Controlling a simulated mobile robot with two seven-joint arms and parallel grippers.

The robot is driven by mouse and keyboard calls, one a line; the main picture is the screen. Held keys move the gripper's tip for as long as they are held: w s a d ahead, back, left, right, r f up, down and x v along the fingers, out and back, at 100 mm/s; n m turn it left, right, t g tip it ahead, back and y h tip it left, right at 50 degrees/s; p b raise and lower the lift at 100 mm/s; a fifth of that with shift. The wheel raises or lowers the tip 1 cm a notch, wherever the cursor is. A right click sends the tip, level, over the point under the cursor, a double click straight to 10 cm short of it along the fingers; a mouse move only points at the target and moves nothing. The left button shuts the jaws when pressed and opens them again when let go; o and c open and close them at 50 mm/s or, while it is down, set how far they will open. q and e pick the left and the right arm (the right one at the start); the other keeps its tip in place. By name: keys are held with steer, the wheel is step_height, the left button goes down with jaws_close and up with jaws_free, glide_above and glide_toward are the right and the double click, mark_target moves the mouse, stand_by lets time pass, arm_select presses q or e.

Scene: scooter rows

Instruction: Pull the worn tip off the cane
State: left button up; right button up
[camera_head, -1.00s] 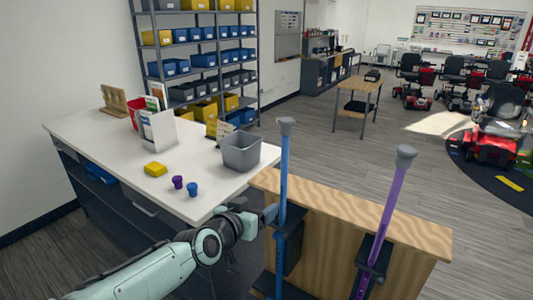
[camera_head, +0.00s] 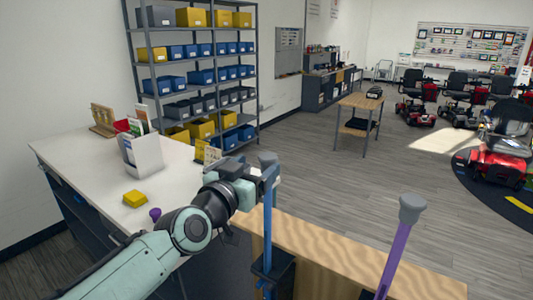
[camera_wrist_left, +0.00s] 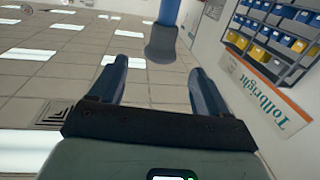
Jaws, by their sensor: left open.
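The blue cane (camera_head: 267,222) stands upright in a dark holder on the wooden stand, with a grey tip (camera_head: 268,159) at its top. My left gripper (camera_head: 272,172) is up beside this tip. In the left wrist view the open fingers (camera_wrist_left: 160,66) point toward the grey tip (camera_wrist_left: 161,44), which lies between their lines, around or just beyond the fingertips; no contact shows. A purple cane (camera_head: 394,258) with a grey tip (camera_head: 411,208) stands further right. Which tip is worn I cannot tell. My right gripper is not in view.
The white counter (camera_head: 75,155) at left holds a yellow block (camera_head: 135,199), a small purple piece (camera_head: 155,214) and a card holder (camera_head: 142,155). My arm hides part of the counter. The wooden stand (camera_head: 340,250) fills the front right. Open floor lies beyond.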

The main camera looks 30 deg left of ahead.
mark_target(268, 155)
arm_select(q)
steer(key=w+p, duration=0.1)
steer(key=w, duration=0.5)
steer(key=shift+w+a+p, duration=0.2)
steer(key=shift+w+p, duration=0.05)
steer(key=shift+p, duration=0.15)
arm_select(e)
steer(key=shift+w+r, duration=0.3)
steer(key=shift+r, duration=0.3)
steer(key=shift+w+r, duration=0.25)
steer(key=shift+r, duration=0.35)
arm_select(q)
steer(key=c, duration=1.1)
steer(key=shift+r, duration=0.1)
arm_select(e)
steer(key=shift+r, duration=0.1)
arm_select(q)
steer(key=shift+r+p, duration=1.25)
steer(key=shift+r, duration=0.2)
steer(key=shift+r+p, duration=0.9)
steer(key=shift+r, duration=0.15)
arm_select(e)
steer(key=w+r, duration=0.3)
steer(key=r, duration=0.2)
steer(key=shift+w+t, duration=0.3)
